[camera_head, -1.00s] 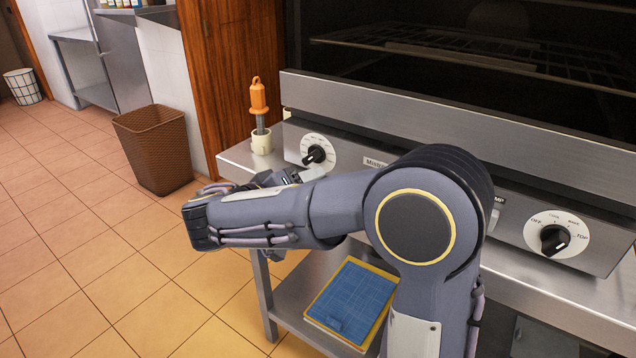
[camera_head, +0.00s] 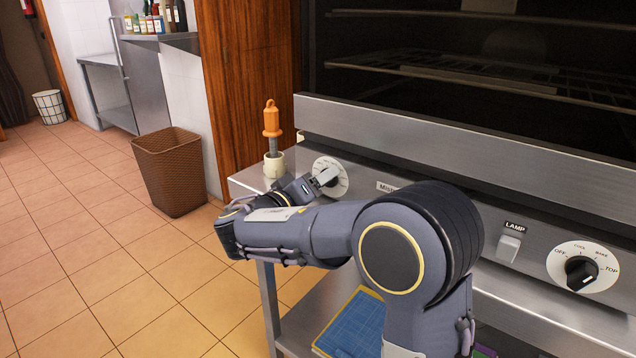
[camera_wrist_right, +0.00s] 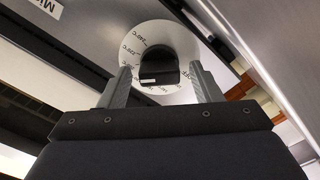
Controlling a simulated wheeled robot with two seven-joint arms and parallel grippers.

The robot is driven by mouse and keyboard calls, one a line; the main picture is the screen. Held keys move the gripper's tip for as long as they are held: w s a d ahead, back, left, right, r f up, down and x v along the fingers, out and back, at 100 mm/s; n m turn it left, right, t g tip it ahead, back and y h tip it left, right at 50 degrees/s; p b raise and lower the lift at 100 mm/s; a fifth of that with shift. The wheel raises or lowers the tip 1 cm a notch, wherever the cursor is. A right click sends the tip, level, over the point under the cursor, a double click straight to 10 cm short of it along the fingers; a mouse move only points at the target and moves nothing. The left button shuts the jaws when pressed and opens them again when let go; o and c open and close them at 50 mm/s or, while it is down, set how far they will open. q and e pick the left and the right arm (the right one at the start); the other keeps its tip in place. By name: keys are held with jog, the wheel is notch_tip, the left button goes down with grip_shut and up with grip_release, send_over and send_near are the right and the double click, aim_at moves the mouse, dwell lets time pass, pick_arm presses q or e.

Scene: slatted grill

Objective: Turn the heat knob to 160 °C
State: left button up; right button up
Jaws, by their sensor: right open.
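The heat knob is a black knob (camera_wrist_right: 158,68) on a round white dial with temperature marks (camera_wrist_right: 205,52), at the left of the steel front panel. In the head view the dial (camera_head: 342,184) shows partly behind my right gripper (camera_head: 322,179), which hides the knob. In the right wrist view my right gripper (camera_wrist_right: 161,82) is open, with the knob showing between its two fingertips. I cannot tell whether the fingers touch it. My left gripper is out of view.
An orange-handled tool (camera_head: 272,120) stands in a pale holder (camera_head: 273,165) left of the dial. A lamp switch (camera_head: 508,245) and a mode knob (camera_head: 580,272) are on the panel's right. A brown basket (camera_head: 170,175) stands on the floor.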

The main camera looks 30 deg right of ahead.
jog(key=c, duration=0.9)
jog(key=shift+n, duration=0.4)
jog(key=n+p, duration=0.1)
jog(key=n, duration=0.1)
jog(key=shift+n+p, duration=0.3)
jog(key=shift+n, duration=0.1)
jog(key=n+p, duration=0.1)
jog(key=n, duration=0.1)
jog(key=shift+n, duration=0.4)
jog(key=n+p, duration=0.3)
jog(key=n, duration=0.1)
jog(key=shift+f, duration=0.1)
jog(key=shift+f+n+p, duration=0.1)
jog(key=shift+n+p, duration=0.5)
jog(key=shift+n, duration=0.1)
jog(key=shift+f, duration=0.1)
